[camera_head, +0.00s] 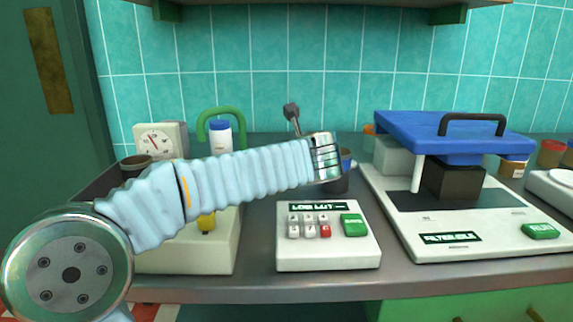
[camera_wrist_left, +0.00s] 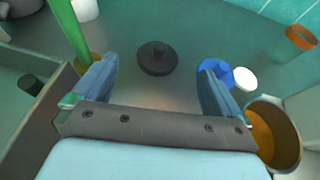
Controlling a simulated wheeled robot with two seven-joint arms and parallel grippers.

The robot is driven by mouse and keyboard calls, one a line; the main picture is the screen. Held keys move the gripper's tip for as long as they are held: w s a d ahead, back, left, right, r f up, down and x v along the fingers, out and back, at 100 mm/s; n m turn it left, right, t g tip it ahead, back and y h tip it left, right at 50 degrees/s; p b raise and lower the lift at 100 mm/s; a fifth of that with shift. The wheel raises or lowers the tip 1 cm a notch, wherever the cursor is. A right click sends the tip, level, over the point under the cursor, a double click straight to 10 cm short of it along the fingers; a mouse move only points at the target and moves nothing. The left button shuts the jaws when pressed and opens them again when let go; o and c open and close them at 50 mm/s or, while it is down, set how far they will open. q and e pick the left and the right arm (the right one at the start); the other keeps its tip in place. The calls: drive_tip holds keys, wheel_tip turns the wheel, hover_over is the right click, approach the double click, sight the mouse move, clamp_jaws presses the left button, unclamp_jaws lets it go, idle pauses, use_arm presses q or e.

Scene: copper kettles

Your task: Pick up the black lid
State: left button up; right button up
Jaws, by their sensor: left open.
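The black lid (camera_wrist_left: 157,58) is a round dark disc with a small knob, lying flat on the grey-green counter in the left wrist view. My left gripper (camera_wrist_left: 158,68) is open, with one blue-grey finger on each side of the lid in that picture. Nothing is between the fingers that I can see held, and I cannot tell the height above the lid. In the head view my left arm reaches across the counter and hides the lid and the fingers. My right gripper is not in view.
A blue round piece (camera_wrist_left: 216,73), a white one (camera_wrist_left: 245,78) and an open pot (camera_wrist_left: 273,132) lie right of the fingers. A green bar (camera_wrist_left: 68,27) is at left. A keypad box (camera_head: 328,252) and blue-topped machine (camera_head: 440,128) stand on the counter.

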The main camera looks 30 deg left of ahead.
use_arm(q)
drive_tip(key=x, duration=0.8)
drive_tip(key=shift+w+a+f, duration=0.15)
drive_tip(key=shift+w+a, duration=0.1)
drive_tip(key=shift+w, duration=0.05)
drive_tip(key=shift+c, duration=0.2)
drive_tip(key=c, duration=1)
drive_tip(key=shift+c, duration=0.2)
